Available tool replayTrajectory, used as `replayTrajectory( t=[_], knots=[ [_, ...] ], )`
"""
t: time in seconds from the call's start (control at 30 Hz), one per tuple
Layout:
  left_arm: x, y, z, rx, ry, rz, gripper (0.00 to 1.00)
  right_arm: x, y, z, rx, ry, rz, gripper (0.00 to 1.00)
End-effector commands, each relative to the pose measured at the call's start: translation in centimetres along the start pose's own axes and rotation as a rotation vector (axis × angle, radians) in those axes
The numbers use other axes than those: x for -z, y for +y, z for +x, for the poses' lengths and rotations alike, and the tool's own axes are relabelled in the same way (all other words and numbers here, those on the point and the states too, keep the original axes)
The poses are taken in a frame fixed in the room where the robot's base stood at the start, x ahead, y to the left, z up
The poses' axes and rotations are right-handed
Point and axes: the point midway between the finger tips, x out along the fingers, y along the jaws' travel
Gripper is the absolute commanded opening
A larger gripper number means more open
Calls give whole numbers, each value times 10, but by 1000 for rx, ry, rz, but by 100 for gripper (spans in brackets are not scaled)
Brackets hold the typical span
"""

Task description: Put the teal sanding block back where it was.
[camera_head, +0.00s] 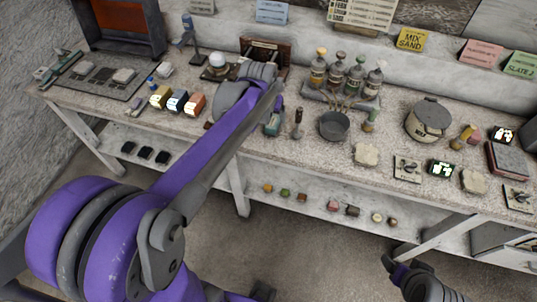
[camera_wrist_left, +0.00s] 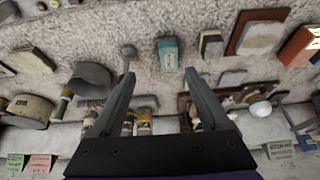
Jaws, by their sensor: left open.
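The teal sanding block (camera_head: 273,124) stands on the speckled worktop, near its front edge, left of a small brown-handled tool. In the left wrist view the teal block (camera_wrist_left: 168,52) lies just beyond the fingertips, between their lines, with bare worktop around it. My left gripper (camera_wrist_left: 160,73) is open, with nothing between its fingers. In the head view my left forearm and wrist reach over the bench just behind the block and hide the fingers. My right gripper does not show clearly in either view.
A dark bowl (camera_head: 334,126) and a rack of bottles (camera_head: 345,78) stand right of the block. Coloured blocks (camera_head: 178,101) sit to the left. A lidded pot (camera_head: 428,120) stands farther right. Small items line the lower shelf (camera_head: 310,202).

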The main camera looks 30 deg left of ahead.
Motion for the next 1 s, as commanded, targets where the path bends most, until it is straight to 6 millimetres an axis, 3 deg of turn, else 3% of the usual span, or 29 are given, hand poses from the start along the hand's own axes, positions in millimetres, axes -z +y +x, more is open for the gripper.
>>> replayTrajectory(
  t=[0.2,0.4,0.5,0.67,1.0],
  knots=[
    [-96,44,-40,-38,33,85,79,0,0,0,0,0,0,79],
    [-180,64,-50,-71,63,152,79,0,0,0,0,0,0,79],
    [-207,68,-48,-82,73,174,79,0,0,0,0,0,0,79],
    [-227,70,-46,-90,81,188,79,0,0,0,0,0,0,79],
    [-228,70,-46,-91,82,189,79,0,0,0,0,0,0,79]
  ],
)
